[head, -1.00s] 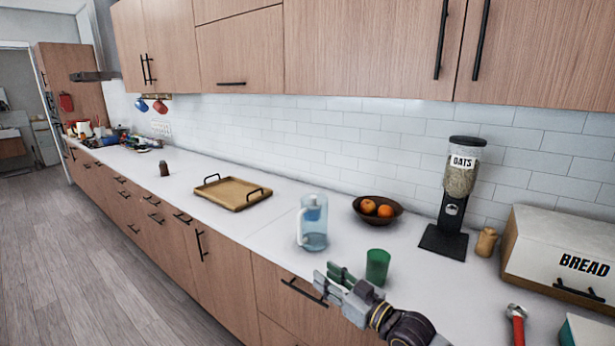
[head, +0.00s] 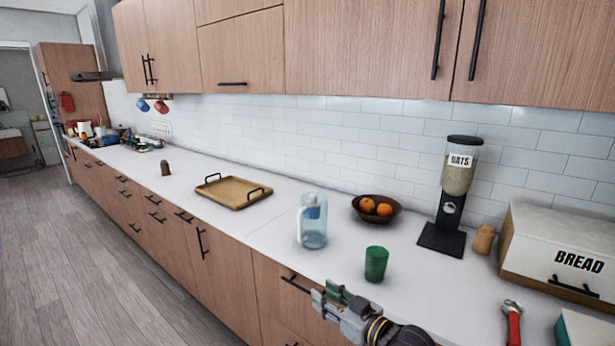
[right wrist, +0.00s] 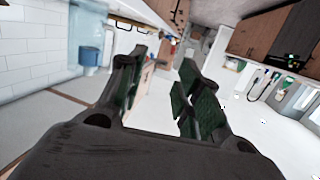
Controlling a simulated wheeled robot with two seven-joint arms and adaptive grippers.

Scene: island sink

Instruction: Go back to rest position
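My right gripper (head: 332,299) is at the front edge of the counter, in front of and lower left of the green cup (head: 376,263). Its fingers stand apart with nothing between them, as the right wrist view (right wrist: 160,82) shows. The green cup stands upright on the counter, apart from the gripper. My left gripper is in neither view.
A clear blue pitcher (head: 313,226) stands behind the gripper. Farther back are a fruit bowl (head: 377,217), a wooden tray (head: 234,200) and an oats dispenser (head: 446,239). A bread box (head: 525,250) and red-handled tool (head: 514,325) lie right. Floor (head: 120,270) is clear at left.

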